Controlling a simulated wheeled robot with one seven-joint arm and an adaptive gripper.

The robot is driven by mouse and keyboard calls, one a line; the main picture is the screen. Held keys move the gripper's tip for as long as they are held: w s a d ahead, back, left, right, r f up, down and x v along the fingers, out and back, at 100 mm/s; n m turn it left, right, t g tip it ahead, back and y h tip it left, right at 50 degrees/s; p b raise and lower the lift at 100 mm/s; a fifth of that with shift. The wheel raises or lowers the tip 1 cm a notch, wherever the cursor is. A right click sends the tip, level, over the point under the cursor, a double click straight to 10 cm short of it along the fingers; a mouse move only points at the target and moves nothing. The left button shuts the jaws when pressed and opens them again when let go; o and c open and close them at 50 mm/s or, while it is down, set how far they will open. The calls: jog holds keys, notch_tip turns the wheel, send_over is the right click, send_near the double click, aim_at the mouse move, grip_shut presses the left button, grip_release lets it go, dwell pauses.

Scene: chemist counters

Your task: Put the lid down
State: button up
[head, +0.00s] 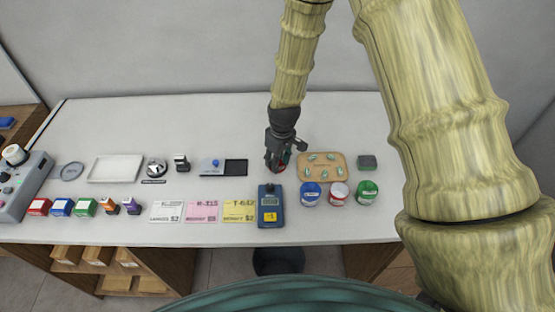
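My gripper (278,163) points down over the counter, just left of the tan tray. A small dark red thing, seemingly the lid (281,168), shows between its fingertips, mostly hidden by the fingers. I cannot tell whether it touches the counter. A jar with a blue top (310,193), a jar with a pale top and red on its side (338,193), and a jar with a green top (367,192) stand in a row to the right. The middle jar looks lidless.
The tan tray (303,174) holds several small green items. The counter behind is clear.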

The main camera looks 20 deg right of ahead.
aim_at(281, 168)
jog(key=shift+r, duration=0.2)
notch_tip(281, 168, up, 12)
jog(key=s+b, duration=0.1)
jog(key=b, duration=0.2)
jog(key=shift+d+b, duration=0.3)
jog(key=shift+b, duration=0.05)
jog(key=shift+f, duration=0.1)
jog(key=shift+s, duration=0.15)
dwell(0.4)
